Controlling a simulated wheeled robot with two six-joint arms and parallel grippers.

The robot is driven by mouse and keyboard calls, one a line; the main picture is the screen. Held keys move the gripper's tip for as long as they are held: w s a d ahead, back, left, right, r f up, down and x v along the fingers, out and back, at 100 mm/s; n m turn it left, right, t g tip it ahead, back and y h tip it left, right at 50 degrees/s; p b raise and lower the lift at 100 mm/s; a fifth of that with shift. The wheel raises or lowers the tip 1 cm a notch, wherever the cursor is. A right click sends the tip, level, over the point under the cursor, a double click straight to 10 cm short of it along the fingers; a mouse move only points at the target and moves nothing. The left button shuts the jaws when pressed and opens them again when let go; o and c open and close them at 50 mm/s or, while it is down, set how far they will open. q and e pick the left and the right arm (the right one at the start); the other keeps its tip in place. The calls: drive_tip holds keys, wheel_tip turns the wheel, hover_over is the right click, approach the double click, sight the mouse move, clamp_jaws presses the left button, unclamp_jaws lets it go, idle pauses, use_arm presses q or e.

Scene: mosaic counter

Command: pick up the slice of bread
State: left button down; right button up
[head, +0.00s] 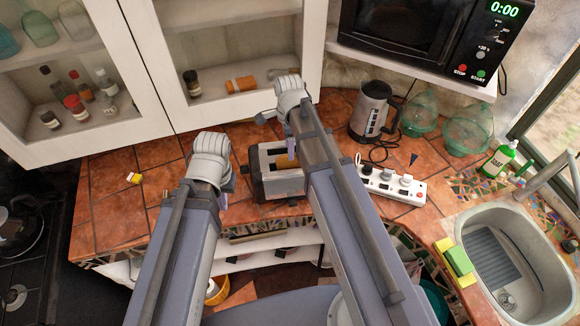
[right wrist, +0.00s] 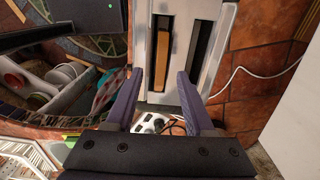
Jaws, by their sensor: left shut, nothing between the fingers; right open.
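The silver toaster (head: 279,183) stands on the tiled counter near its front edge. The brown slice of bread (right wrist: 163,48) stands upright in one slot of the toaster (right wrist: 212,45); the other slot looks dark and empty. In the head view the bread (head: 287,161) is partly hidden by my right arm. My right gripper (right wrist: 159,98) is open and empty, above the toaster, its fingers apart on either side of the bread's line and not touching it. My left gripper (head: 230,180) is shut and empty, left of the toaster; its fingertips are mostly hidden.
A kettle (head: 373,110) and a white power strip (head: 393,186) stand right of the toaster. Green glass jars (head: 420,112) and a sink (head: 490,255) lie farther right. A white cabinet (head: 230,60) is behind. The counter at left is mostly clear.

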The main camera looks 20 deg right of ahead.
drive_tip(key=shift+d+f+b, duration=0.1)
drive_tip(key=shift+f+b, duration=2.5)
drive_tip(key=shift+f, duration=0.05)
drive_tip(key=shift+r, duration=0.1)
drive_tip(key=shift+c, duration=0.3)
clamp_jaws()
wheel_tip(320, 180, up, 10)
drive_tip(key=p, duration=1)
drive_tip(key=shift+s, duration=0.1)
